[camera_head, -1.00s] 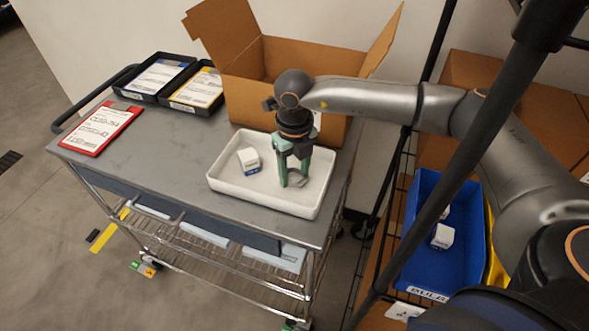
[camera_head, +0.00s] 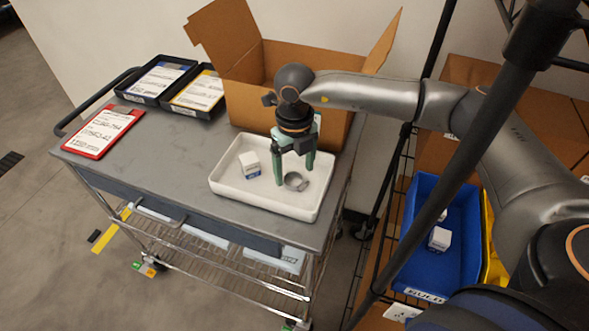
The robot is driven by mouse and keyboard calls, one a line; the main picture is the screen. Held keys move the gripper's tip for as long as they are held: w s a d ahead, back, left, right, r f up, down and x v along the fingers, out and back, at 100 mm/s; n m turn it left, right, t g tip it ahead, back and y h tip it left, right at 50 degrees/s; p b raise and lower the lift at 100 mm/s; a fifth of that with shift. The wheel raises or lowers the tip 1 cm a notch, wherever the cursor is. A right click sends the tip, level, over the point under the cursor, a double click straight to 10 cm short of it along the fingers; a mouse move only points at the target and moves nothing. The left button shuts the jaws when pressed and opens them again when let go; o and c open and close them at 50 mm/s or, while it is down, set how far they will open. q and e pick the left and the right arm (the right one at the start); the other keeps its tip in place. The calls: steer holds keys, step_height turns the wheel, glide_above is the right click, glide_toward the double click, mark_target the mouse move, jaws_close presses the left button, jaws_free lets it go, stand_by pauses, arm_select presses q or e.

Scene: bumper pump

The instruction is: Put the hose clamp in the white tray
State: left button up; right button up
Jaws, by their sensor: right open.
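The hose clamp (camera_head: 295,181), a small grey metal ring, lies in the white tray (camera_head: 262,201) toward its right side. The tray sits on the grey cart top. My right gripper (camera_head: 293,174) is open above the tray, pointing down, with its green fingers spread around or just behind the clamp; contact cannot be told. A small white and blue box (camera_head: 250,165) lies in the left part of the tray. My left gripper is not in view.
An open cardboard box (camera_head: 245,85) stands behind the tray. Two black document trays (camera_head: 157,77) and a red clipboard (camera_head: 103,130) lie on the cart (camera_head: 165,150). A blue bin (camera_head: 424,255) with small white boxes is at the right, beyond a dark post.

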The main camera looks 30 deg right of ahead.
mark_target(295, 181)
step_height(295, 181, up, 10)
steer(key=p, duration=0.3)
steer(key=shift+f, duration=0.2)
